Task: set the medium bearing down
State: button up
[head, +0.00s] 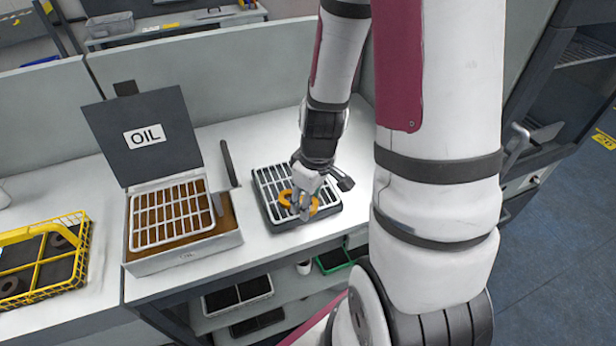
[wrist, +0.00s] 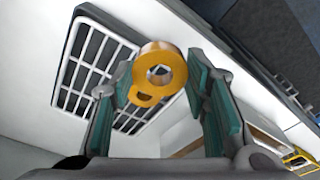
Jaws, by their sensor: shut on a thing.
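The medium bearing (head: 314,207) is an orange-gold ring held in my gripper (head: 302,205). In the wrist view the bearing (wrist: 178,66) sits between the teal finger pads of my gripper (wrist: 161,85), near the fingertips, with its open hole showing. A smaller gold loop shows at its lower edge. The gripper is over a white grid rack (head: 265,180) on a dark tray; the rack also shows behind the bearing in the wrist view (wrist: 84,72). I cannot tell whether the bearing touches the rack. The fingers hide part of the bearing in the head view.
An open box (head: 180,262) with a raised lid marked OIL (head: 145,136) and a white grid inside stands left of the rack. A yellow wire basket (head: 82,262) with dark rings is at far left. Bins sit on a shelf below. A partition stands behind the table.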

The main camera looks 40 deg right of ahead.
jog(key=shift+w+d+f+b, duration=0.15)
jog(key=shift+w+d+b, duration=0.3)
jog(key=shift+b, duration=0.55)
jog(key=shift+w+d+f+b, duration=0.1)
jog(key=shift+w+d+b, duration=0.1)
jog(key=shift+w+b, duration=0.65)
jog(key=shift+w+d+f+b, duration=0.15)
jog(key=shift+w+d+b, duration=0.2)
jog(key=shift+b, duration=0.85)
jog(key=w+d, duration=0.2)
jog(key=w, duration=0.1)
jog(key=w+d, duration=0.2)
jog(key=w, duration=0.1)
jog(key=w+d, duration=0.2)
jog(key=w, duration=0.1)
jog(key=shift+w+f+b, duration=0.35)
jog(key=shift+b, duration=0.05)
jog(key=shift+w+d+f, duration=0.1)
jog(key=shift+w+f, duration=0.1)
jog(key=shift+f, duration=0.7)
jog(key=shift+w+d+f, duration=0.1)
jog(key=shift+w+f, duration=0.1)
jog(key=shift+f, duration=0.65)
jog(key=shift+f, duration=0.2)
jog(key=o, duration=1.4)
jog(key=shift+c, duration=0.2)
